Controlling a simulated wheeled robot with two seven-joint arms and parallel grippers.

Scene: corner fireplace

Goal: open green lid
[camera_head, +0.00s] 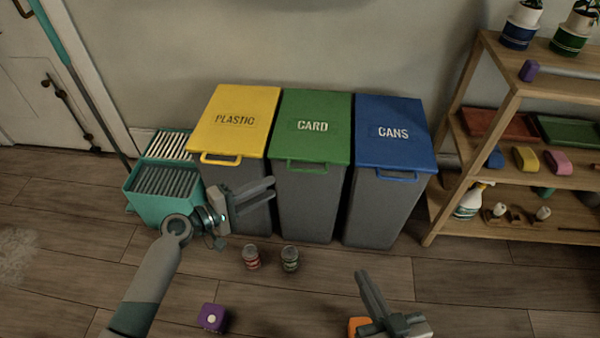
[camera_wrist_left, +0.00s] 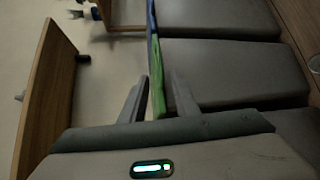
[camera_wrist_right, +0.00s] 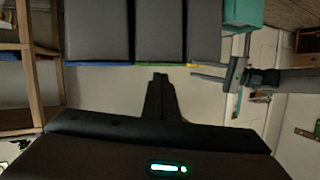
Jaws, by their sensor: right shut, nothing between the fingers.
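The green lid (camera_head: 312,125), marked CARD, lies flat and shut on the middle grey bin (camera_head: 305,205). Its green handle (camera_head: 308,167) sticks out at the front edge. My left gripper (camera_head: 274,198) is open in front of the bins, below and to the left of that handle in the head view. In the left wrist view a green edge (camera_wrist_left: 158,88) shows between the two spread fingers; I cannot tell whether they touch it. My right gripper (camera_head: 362,274) is shut and empty, low in front of the blue-lidded bin; its closed fingers also show in the right wrist view (camera_wrist_right: 160,78).
A yellow lid (camera_head: 235,117) is to the left and a blue lid (camera_head: 393,132) to the right, both shut. A wooden shelf (camera_head: 486,90) stands at right, a teal crate (camera_head: 162,190) at left. Two small jars (camera_head: 252,257) (camera_head: 290,258) and a purple block (camera_head: 211,317) are on the floor.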

